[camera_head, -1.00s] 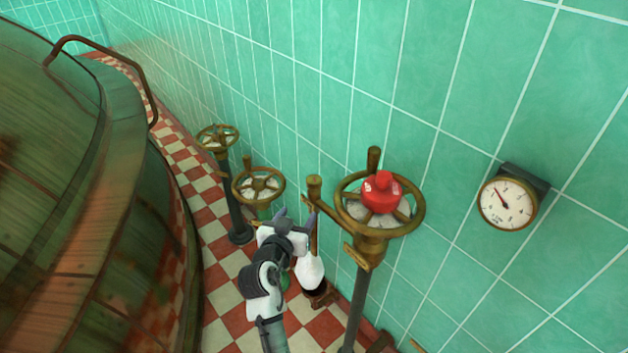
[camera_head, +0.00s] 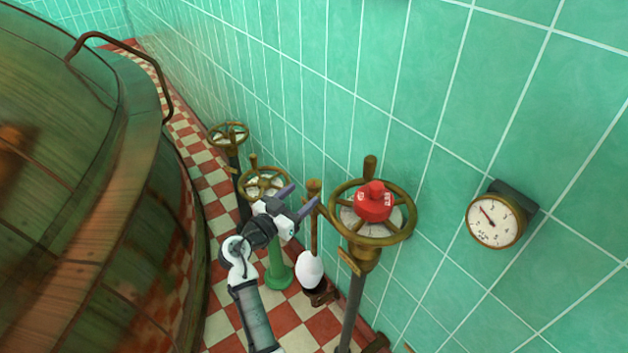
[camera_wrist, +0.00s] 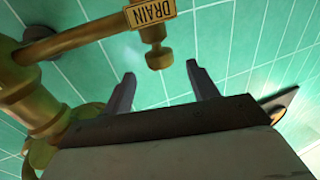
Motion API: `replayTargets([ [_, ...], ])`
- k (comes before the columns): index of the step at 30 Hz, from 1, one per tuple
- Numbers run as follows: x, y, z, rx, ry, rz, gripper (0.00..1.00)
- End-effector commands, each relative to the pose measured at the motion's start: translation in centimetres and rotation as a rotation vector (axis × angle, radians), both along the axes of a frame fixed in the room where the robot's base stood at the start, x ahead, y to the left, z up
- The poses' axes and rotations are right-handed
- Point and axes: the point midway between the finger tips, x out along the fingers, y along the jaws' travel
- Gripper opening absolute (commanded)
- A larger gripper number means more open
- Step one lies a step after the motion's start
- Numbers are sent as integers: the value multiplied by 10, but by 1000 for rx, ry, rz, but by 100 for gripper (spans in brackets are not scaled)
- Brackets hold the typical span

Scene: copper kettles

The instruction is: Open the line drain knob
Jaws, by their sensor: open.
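In the wrist view a small brass knob (camera_wrist: 158,58) sits at the end of a brass pipe, beside a plate (camera_wrist: 150,13) reading DRAIN. My gripper (camera_wrist: 163,80) is open and empty. The knob lies between the two fingers in the picture, beyond the tips and apparently not touched. In the head view my gripper (camera_head: 303,196) reaches towards the wall, its fingertips near a brass-topped upright (camera_head: 314,190) left of the large brass handwheel. I cannot tell the drain knob apart for certain in the head view.
The large handwheel (camera_head: 408,222) carries a red cap (camera_head: 374,202). Smaller handwheels (camera_head: 264,182) and (camera_head: 228,134) stand farther back. A round gauge (camera_head: 494,222) hangs on the green tiled wall. A big copper kettle (camera_head: 80,180) fills the left; a checkered floor aisle lies between.

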Motion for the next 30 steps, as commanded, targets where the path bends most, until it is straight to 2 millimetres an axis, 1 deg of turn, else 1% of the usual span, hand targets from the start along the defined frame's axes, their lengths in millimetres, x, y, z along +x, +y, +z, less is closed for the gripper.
replayTargets([
  [1, 8, -7, 4, 1, 0, -3, 59],
  [3, 19, -16, 4, 0, 0, -3, 59],
  [9, 41, -33, 2, 1, 0, -1, 59],
  [15, 49, -39, 0, 1, 0, 1, 59],
  [22, 49, -39, 0, 1, 0, 1, 59],
  [23, 49, -39, 0, 1, 0, 1, 56],
  [30, 49, -39, 0, 1, 0, 1, 25],
])
